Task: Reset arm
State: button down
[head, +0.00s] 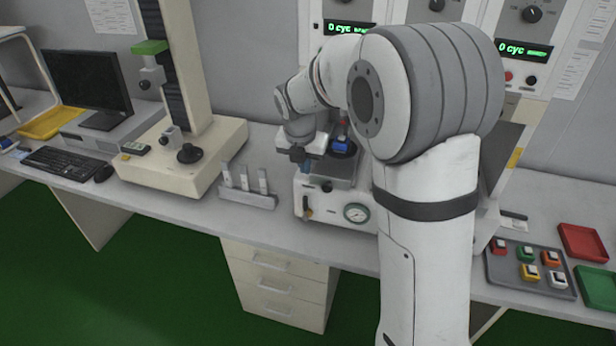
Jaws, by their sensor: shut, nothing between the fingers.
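My arm rises from the lower middle of the head view, bends at a large grey-and-white joint and reaches back to the left over the bench. My gripper (303,164) is small and dark at this distance, and partly blends with the machine behind it. It is shut and appears empty. It is above or just in front of a white bench machine (324,206) with a round gauge. A blue part (343,147) sits on the machine, just right of my gripper. I cannot tell whether they touch. My arm hides the machine's right side.
A rack (247,199) with several pale pieces stands left of the machine. A tall test stand (180,158), keyboard (64,163) and monitor (88,80) are further left. At right are a grey tray (505,275) of coloured switches, a red tray (584,243) and a green tray (596,286).

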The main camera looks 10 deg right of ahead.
jog(key=shift+s+r, duration=0.1)
jog(key=shift+r, duration=0.45)
jog(key=s+d+r+m, duration=0.1)
jog(key=s+d+m, duration=0.2)
jog(key=s+m, duration=0.6)
jog(key=s+d+r+m, duration=0.1)
jog(key=s+d+m, duration=0.2)
jog(key=s+m, duration=0.6)
jog(key=s+d+r+m+y, duration=0.1)
jog(key=s+d+r+m, duration=0.1)
jog(key=s+m, duration=0.8)
jog(key=d+m, duration=0.1)
jog(key=m, duration=0.2)
jog(key=shift+t, duration=0.3)
